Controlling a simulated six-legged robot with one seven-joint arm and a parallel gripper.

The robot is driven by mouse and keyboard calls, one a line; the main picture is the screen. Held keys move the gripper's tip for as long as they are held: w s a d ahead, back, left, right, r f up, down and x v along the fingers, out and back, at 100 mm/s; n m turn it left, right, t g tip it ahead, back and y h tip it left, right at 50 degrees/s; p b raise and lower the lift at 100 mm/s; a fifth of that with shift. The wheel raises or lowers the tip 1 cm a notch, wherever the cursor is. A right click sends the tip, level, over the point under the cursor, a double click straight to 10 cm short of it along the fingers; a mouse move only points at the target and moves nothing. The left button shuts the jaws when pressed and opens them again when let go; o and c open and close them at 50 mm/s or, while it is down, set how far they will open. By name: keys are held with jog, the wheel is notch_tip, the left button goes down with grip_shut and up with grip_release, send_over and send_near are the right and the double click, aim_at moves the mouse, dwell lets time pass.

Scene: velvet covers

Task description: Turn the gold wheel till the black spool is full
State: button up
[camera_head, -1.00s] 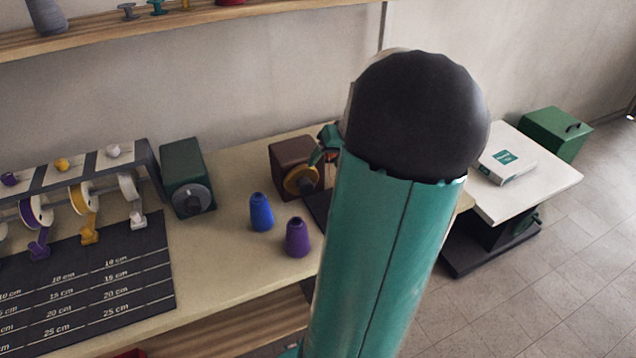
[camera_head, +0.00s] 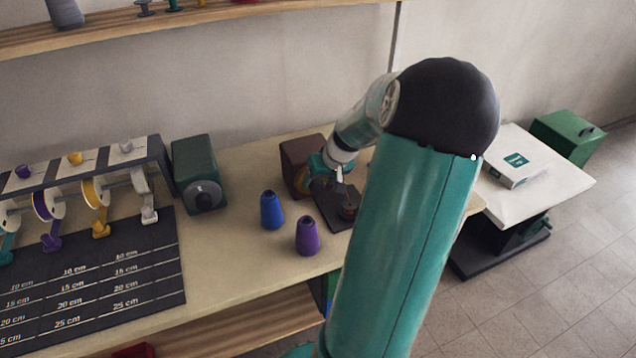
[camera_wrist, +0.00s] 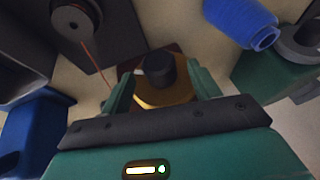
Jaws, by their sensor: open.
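The gold wheel (camera_wrist: 178,95) with its black knob (camera_wrist: 158,68) shows in the wrist view. My gripper (camera_wrist: 161,84) is open, with one finger on each side of the knob; I cannot tell whether either finger touches it.
A blue cone (camera_head: 271,211) and a purple cone (camera_head: 307,237) stand on the bench (camera_head: 235,255) close to my gripper. A green box with a grey dial (camera_head: 195,170) and a ribbon rack (camera_head: 100,170) are to the left. A white side table (camera_head: 545,185) is at right.

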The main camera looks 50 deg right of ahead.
jog(key=shift+x, duration=1.15)
jog(key=shift+c, duration=0.2)
jog(key=c, duration=0.9)
jog(key=shift+s+d, duration=0.1)
jog(key=shift+d+m+t+y, duration=0.1)
jog(key=shift+m+t+y, duration=0.2)
jog(key=shift+t+y, duration=0.45)
jog(key=shift+s+d+f+m+t+y, duration=0.15)
jog(key=shift+t+y, duration=0.3)
jog(key=shift+y, duration=0.35)
jog(key=shift+w+m+t+y, duration=0.15)
jog(key=shift+t+y, duration=0.25)
jog(key=shift+y, duration=0.35)
jog(key=shift+s, duration=0.1)
